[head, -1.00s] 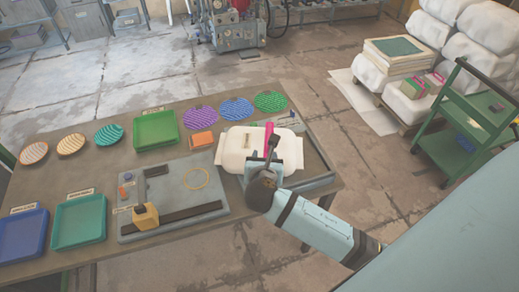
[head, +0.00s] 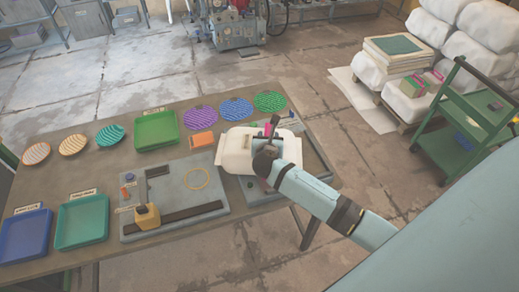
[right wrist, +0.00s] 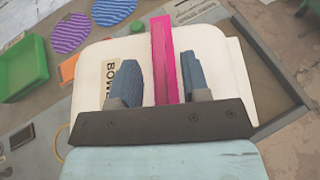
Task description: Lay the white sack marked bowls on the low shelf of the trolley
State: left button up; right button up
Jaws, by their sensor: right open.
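The white sack (head: 235,152) lies flat on the right part of the work table. In the right wrist view, the sack (right wrist: 90,85) shows a tan label starting "BOWL" and an upright pink strap (right wrist: 163,60). My right gripper (head: 270,138) is over the sack. Its two blue-grey fingers (right wrist: 155,75) are open, one on each side of the pink strap, with gaps visible. The green trolley (head: 478,108) stands on the floor at the right, with its low shelf (head: 450,152) partly visible. My left gripper is not in view.
The table (head: 120,268) also holds a grey board with a black bar (head: 185,216), green and blue trays (head: 155,130), and several patterned discs (head: 237,107). White sacks on a pallet (head: 415,100) stand behind the trolley. Bare floor lies between table and trolley.

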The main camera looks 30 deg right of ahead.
jog(key=shift+w+d+f, duration=0.15)
jog(key=shift+w, duration=0.05)
grip_shut()
dwell(1.1)
